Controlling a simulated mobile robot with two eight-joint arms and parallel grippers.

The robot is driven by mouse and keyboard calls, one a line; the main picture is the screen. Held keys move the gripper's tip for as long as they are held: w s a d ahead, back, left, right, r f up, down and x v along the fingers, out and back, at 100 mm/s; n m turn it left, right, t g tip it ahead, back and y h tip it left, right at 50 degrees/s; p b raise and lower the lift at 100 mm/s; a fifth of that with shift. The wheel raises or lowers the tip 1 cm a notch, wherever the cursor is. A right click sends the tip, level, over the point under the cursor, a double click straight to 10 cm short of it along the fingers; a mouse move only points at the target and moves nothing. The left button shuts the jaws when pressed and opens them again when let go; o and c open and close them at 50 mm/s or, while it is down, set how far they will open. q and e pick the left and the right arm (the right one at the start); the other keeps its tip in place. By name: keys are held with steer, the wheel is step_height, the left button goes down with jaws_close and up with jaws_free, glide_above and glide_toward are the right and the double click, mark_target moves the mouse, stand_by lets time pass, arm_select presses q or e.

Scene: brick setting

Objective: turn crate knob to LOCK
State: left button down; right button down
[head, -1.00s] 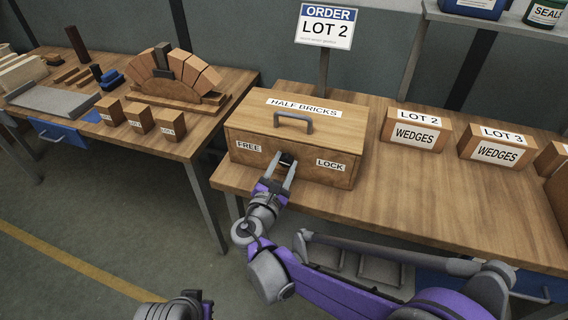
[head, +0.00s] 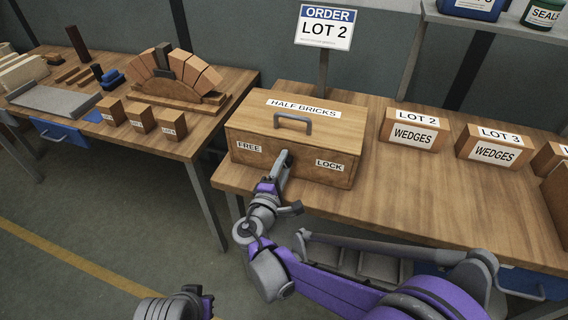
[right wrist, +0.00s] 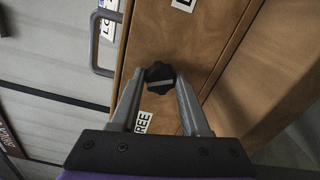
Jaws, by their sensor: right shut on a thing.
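The wooden crate (head: 238,132), marked HALF BRICKS, stands on the right bench with a grey handle on its lid. Its front has a FREE label (head: 249,147) at left and a LOCK label (head: 329,165) at right. My right gripper (head: 284,160) is at the front between the labels and hides the knob in the head view. In the right wrist view the dark knob (right wrist: 160,76) sits between my fingertips, and the gripper is shut on it. Where its pointer aims is unclear. Part of my left arm shows at the bottom edge; its fingers do not.
Wedge boxes for LOT 2 (head: 413,131) and LOT 3 (head: 491,147) stand right of the crate. A LOT 2 order sign (head: 325,28) stands behind it. The left bench (head: 190,143) holds a brick arch and several small blocks.

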steer(key=shift+m, duration=2.3)
steer(key=shift+c, duration=1.9)
jaws_free()
steer(key=v, duration=1.1)
steer(key=shift+w, duration=0.1)
